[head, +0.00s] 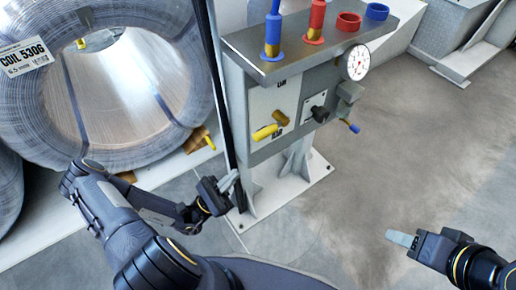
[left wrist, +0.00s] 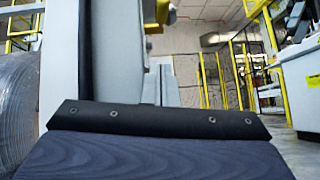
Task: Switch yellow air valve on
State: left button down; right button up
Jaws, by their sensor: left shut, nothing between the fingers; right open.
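The yellow air valve (head: 265,132) is a yellow lever on the front of the grey control panel (head: 272,152), pointing left and slightly down from a brass-coloured fitting (head: 281,117). My left gripper (head: 229,181) is below and left of the lever, beside the panel's post, apart from the valve. It is shut and empty. In the left wrist view a yellow part (left wrist: 155,12) shows at the top; I cannot tell for sure that it is the valve. My right gripper (head: 397,238) is open and empty over the floor at the lower right, away from the panel.
A large wrapped wire coil (head: 30,95) stands on the left. The panel also bears a black knob (head: 319,113), a gauge (head: 357,63), a small blue-tipped fitting (head: 350,126), and blue (head: 272,35) and red (head: 316,20) connectors on top. Floor to the right is clear.

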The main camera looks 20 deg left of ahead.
pick_arm(q)
jog(key=shift+d+r, duration=0.1)
jog(key=shift+r, duration=0.05)
jog(key=shift+s+a+r+b+x, duration=0.15)
jog(key=shift+s+r+b+x, duration=0.2)
jog(key=shift+x, duration=1.75)
jog(key=shift+s+a+r+b+x, duration=0.15)
jog(key=shift+s+r+b+x, duration=0.2)
jog(key=shift+x, duration=1.75)
jog(key=shift+s+a+r+b+x, duration=0.15)
jog(key=shift+s+r+b+x, duration=0.15)
jog(key=shift+x, duration=1.8)
